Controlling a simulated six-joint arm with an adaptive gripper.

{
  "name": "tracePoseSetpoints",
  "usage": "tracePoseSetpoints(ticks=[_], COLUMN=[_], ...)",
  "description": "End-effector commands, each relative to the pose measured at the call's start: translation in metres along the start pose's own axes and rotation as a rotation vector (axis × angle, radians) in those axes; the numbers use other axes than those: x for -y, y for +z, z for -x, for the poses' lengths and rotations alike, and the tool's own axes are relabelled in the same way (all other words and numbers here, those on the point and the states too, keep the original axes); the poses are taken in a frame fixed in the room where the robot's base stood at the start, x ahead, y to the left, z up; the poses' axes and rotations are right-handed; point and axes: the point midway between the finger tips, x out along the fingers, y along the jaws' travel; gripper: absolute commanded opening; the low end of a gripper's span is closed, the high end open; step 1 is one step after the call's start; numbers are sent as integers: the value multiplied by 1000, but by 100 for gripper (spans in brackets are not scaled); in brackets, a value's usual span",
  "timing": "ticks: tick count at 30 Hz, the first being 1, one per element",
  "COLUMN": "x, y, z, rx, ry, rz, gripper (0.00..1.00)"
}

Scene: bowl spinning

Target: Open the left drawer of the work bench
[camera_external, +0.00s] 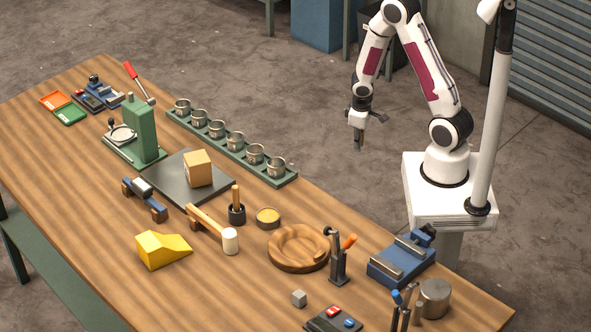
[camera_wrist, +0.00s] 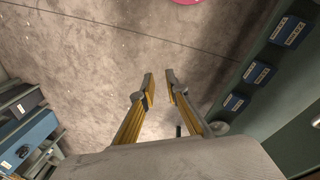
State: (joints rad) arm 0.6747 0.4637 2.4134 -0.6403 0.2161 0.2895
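The work bench (camera_external: 60,170) has a wooden top and green legs in the outside view. Its side toward my arm is hidden there, and no drawer shows in that view. My gripper (camera_external: 359,146) hangs in the air beyond the bench's far edge, pointing down. In the wrist view my gripper (camera_wrist: 160,88) has its two fingertips apart with nothing between them, above bare floor. A blue drawer-like front (camera_wrist: 25,142) with a round dark fitting shows at the lower left. I cannot tell whether it belongs to the bench.
A green panel (camera_wrist: 255,100) with several blue labelled pieces (camera_wrist: 258,73) is at right in the wrist view. A blue vise (camera_external: 400,260), wooden bowl (camera_external: 298,263) and cup rack (camera_external: 235,150) stand on the bench. The floor (camera_external: 300,110) beneath my gripper is clear.

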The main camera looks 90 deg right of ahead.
Motion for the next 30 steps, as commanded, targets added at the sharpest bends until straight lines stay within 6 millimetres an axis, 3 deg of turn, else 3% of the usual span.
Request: tracePoseSetpoints(ticks=[8, 14, 24, 30], x=[8, 26, 80, 122], y=[-5, -7, -10, -12], z=[-53, -86, -125, -126], rx=[-43, -86, -173, -221], ry=[-92, -192, -449, -651], rz=[-18, -39, -107, -165], gripper=[14, 14, 14, 14])
